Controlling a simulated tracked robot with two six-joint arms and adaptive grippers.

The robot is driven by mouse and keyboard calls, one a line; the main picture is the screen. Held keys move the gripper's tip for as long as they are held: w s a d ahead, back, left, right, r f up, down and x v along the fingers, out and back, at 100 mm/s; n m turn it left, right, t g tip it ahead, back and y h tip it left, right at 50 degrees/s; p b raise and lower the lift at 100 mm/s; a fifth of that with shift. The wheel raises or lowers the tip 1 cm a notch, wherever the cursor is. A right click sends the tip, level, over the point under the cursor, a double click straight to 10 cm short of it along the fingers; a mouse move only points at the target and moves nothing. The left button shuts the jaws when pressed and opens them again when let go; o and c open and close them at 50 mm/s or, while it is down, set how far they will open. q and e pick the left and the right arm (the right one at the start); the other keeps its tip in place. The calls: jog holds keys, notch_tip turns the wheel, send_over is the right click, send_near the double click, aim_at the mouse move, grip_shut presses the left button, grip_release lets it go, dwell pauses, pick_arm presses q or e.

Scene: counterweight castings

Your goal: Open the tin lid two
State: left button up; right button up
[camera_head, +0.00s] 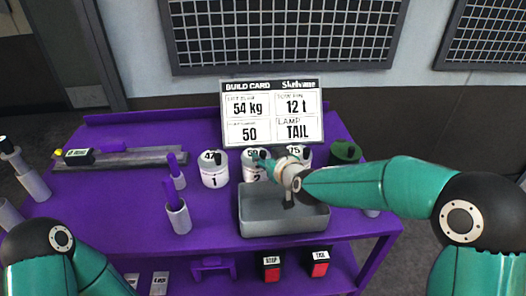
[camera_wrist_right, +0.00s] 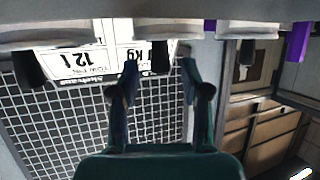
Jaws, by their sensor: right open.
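Tin one (camera_head: 214,172) stands left of tin two; another white tin (camera_head: 305,153) is on its right, partly hidden. A grey tray (camera_head: 283,226) stands in front. A build card (camera_head: 271,112) stands behind. A dark green container (camera_head: 345,152) is at right, purple-and-grey cylinders (camera_head: 178,217) at left.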

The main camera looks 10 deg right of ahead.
aim_at(264, 155)
jog(key=shift+x, duration=1.55)
grip_shut()
